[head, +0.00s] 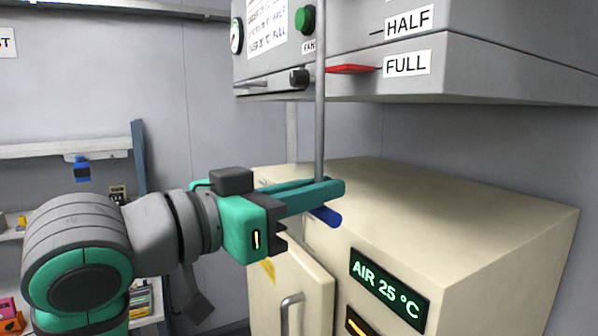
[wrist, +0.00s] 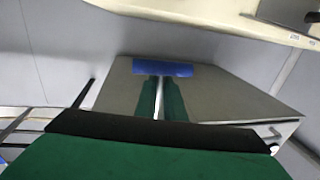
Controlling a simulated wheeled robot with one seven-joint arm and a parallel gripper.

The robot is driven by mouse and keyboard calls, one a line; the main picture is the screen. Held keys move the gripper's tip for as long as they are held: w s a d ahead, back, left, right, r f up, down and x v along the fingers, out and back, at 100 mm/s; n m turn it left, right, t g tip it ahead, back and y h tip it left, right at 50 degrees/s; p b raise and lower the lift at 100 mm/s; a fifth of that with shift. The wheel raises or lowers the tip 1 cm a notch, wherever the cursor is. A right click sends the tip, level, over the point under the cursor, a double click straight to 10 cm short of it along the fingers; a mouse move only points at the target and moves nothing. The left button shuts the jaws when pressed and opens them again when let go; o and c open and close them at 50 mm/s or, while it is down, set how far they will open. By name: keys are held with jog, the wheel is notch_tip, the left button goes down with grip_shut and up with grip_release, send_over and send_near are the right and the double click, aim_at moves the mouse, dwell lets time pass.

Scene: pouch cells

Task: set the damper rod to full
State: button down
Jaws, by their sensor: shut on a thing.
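The damper rod (head: 320,120) is a grey vertical rod hanging from the grey hood, with a blue crossbar handle (head: 326,215) at its lower end. A red pointer (head: 350,69) on the rod is level with the FULL label (head: 407,64), below the HALF label (head: 408,22). My gripper (head: 332,190) is shut on the damper rod at its handle; the fingers hide part of the grip. In the wrist view the blue handle (wrist: 163,68) lies across the tips of my fingers (wrist: 160,95).
A cream oven (head: 480,210) stands below the hood (head: 490,65), with a display (head: 388,288) reading AIR 25 °C and a door handle (head: 291,312). A placard (head: 267,22), a green button (head: 305,19) and a gauge (head: 236,36) are on the hood. Shelves (head: 65,150) stand at left.

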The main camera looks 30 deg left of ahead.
jog(key=shift+f, duration=0.35)
jog(key=c, duration=1.8)
grip_release()
jog(key=shift+c, duration=0.2)
jog(key=shift+r, duration=0.1)
jog(key=shift+s, duration=0.2)
jog(key=v, duration=1)
jog(key=shift+s, duration=0.2)
jog(key=shift+w+a, duration=0.1)
